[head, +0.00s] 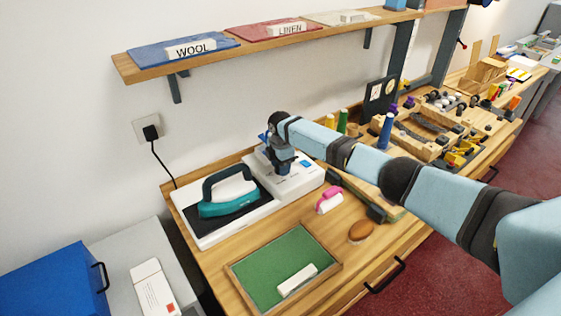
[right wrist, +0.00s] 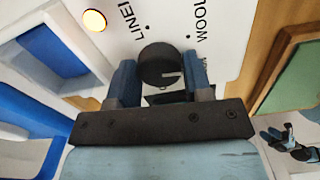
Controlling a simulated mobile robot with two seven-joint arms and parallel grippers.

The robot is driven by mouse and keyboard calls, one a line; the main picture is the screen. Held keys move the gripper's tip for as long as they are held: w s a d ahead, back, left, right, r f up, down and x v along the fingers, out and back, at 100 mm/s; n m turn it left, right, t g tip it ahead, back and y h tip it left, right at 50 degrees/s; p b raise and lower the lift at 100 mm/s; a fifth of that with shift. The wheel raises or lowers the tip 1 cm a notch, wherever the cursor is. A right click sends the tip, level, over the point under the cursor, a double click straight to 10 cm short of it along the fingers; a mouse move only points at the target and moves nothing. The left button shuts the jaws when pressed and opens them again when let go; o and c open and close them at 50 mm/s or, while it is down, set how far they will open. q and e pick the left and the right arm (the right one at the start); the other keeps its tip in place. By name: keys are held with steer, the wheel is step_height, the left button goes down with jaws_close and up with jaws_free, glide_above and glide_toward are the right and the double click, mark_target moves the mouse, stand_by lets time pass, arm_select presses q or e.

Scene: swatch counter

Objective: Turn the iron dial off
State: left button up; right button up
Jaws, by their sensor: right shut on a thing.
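The dial (right wrist: 158,62) is a round black knob with a short white line on its right side, on the white panel (right wrist: 222,40) of the iron's station. The words LINEN and WOOL, each with a dot, stand beyond it; other markings are hidden. An amber lamp (right wrist: 95,20) is lit on the panel. My right gripper (right wrist: 160,72) has one finger on each side of the dial and is shut on it. In the head view my right gripper (head: 283,163) reaches down onto the white control box (head: 302,180). The teal iron (head: 228,200) rests flat beside it. My left gripper is out of view.
A green framed board (head: 280,255), pink-handled object (head: 328,200) and brown oval object (head: 360,231) lie in front on the wooden counter. A shelf (head: 205,57) hangs above with wool and linen swatches. Wooden trays with small parts fill the counter to the right.

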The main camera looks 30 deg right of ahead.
steer(key=shift+r+m+p, duration=0.15)
steer(key=shift+m+p, duration=0.3)
steer(key=shift+m, duration=0.55)
steer(key=m+p, duration=0.2)
steer(key=m, duration=0.1)
steer(key=shift+m, duration=0.3)
steer(key=m+p, duration=0.2)
steer(key=m, duration=0.2)
steer(key=shift+m, duration=0.3)
steer(key=m+p, duration=0.1)
steer(key=m, duration=0.3)
steer(key=shift+m+p, duration=0.4)
steer(key=shift+m, duration=0.7)
arm_select(q)
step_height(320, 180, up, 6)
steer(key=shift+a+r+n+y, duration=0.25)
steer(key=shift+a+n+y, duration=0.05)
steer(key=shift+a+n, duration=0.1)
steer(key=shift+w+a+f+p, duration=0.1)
steer(key=shift+p, duration=0.2)
arm_select(e)
steer(key=shift+m, duration=0.3)
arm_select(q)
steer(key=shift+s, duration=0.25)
arm_select(e)
steer(key=o, duration=0.9)
